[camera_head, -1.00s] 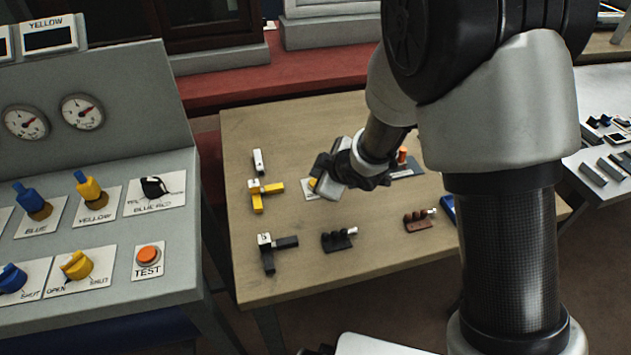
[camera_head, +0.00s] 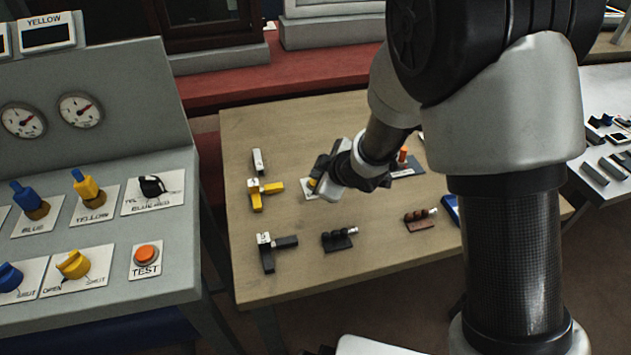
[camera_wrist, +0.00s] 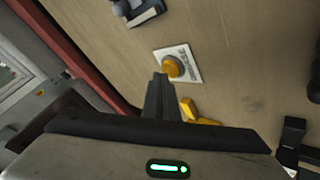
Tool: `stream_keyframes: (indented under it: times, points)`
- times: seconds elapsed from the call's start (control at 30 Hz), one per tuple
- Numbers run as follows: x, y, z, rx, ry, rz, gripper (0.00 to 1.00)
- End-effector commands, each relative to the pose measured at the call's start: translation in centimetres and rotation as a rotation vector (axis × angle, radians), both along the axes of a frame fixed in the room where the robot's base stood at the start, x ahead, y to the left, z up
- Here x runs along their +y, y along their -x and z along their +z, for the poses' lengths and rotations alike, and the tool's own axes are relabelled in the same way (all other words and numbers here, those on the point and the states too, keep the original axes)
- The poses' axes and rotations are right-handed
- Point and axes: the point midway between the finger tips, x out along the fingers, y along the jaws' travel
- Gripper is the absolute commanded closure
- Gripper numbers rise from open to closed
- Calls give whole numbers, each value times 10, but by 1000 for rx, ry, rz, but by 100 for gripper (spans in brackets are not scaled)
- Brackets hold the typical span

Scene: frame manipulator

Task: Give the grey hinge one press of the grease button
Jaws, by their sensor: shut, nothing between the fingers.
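The yellow grease button (camera_wrist: 174,67) sits on a white label plate (camera_wrist: 188,52) on the wooden table in the wrist view. In the head view, my gripper partly hides the button (camera_head: 312,183). My gripper (camera_wrist: 160,82) is shut and empty, and its tips are beside the button's near edge. I cannot tell whether they touch it. It also shows in the head view (camera_head: 326,192). A dark grey hinge with round knuckles and a light pin (camera_head: 338,240) lies nearer the front of the table. Its dark edge shows at the right of the wrist view (camera_wrist: 315,90).
A yellow L-shaped piece (camera_head: 264,190), a black L-shaped piece (camera_head: 276,250) and a small white piece (camera_head: 258,161) lie left. A brown hinge (camera_head: 419,220) and a plate with an orange post (camera_head: 403,157) lie right. A control panel (camera_head: 165,275) stands left.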

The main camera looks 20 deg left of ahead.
Motion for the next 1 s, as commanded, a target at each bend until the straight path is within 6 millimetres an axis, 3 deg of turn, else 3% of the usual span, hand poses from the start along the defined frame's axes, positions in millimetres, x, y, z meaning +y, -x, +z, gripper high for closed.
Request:
stream_keyframes:
  times: [1.0]
  points:
    - [0, 0, -9, 1, 1, 0, 100]
